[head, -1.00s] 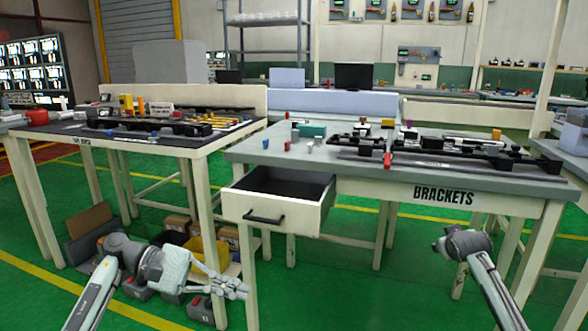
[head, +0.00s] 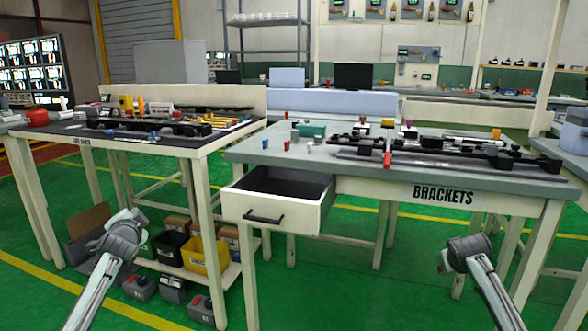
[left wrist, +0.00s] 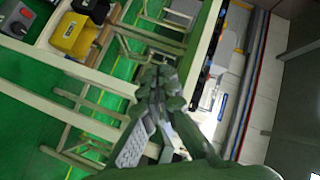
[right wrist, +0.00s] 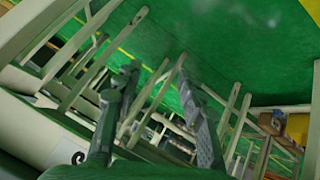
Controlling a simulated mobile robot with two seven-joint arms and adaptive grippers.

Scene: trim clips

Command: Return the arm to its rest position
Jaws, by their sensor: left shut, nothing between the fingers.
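My left arm (head: 118,240) is drawn back at the lower left of the head view, in front of the left table. My left gripper (left wrist: 158,78) shows in the left wrist view with its fingers together and nothing between them. In the head view its fingers are not clearly visible. My right arm (head: 468,255) stands at the lower right of the head view, in front of the brackets table. My right gripper (right wrist: 160,80) shows in the right wrist view with its two fingers well apart and nothing between them.
The brackets table (head: 290,153) has an open, empty-looking drawer (head: 270,213) on its left. The left table (head: 70,138) carries clips and fixtures. Below it are a yellow bin (head: 205,258), a black bin (head: 172,248) and grey boxes. The green floor between my arms is clear.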

